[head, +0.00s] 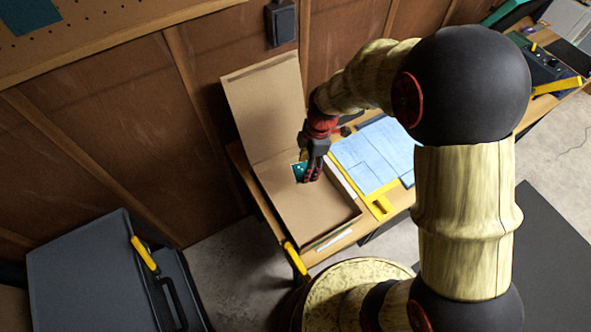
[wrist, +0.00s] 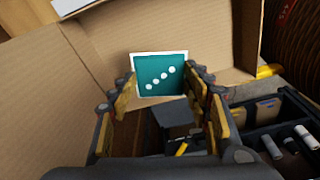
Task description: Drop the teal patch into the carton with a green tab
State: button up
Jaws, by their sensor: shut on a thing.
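The teal patch, a flat square with white dots and a pale border, is between my fingertips in the wrist view (wrist: 160,76). It also shows in the head view (head: 298,172). My gripper (head: 308,176) is shut on the patch by its opposite edges; the fingers also show in the wrist view (wrist: 160,88). An open brown carton (head: 325,212) with its lid raised stands on the table, and my gripper and the patch are over it. Its walls fill the upper wrist view (wrist: 48,95). A thin greenish strip runs along its front edge; I cannot tell if it is the tab.
Blue sheets (head: 375,155) with yellow edging lie right of the carton. A wooden wall stands behind the carton. The wrist view shows a dark tray of small items (wrist: 275,135) at lower right.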

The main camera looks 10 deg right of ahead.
jog(key=shift+f+b, duration=0.5)
jog(key=shift+f, duration=0.9)
jog(key=o, duration=0.8)
jog(key=shift+s, duration=0.1)
jog(key=shift+r, duration=0.15)
jog(key=r, duration=0.4)
jog(key=d+r, duration=0.1)
jog(key=r, duration=0.6)
jog(key=shift+d+r, duration=0.35)
jog(key=shift+d, duration=0.05)
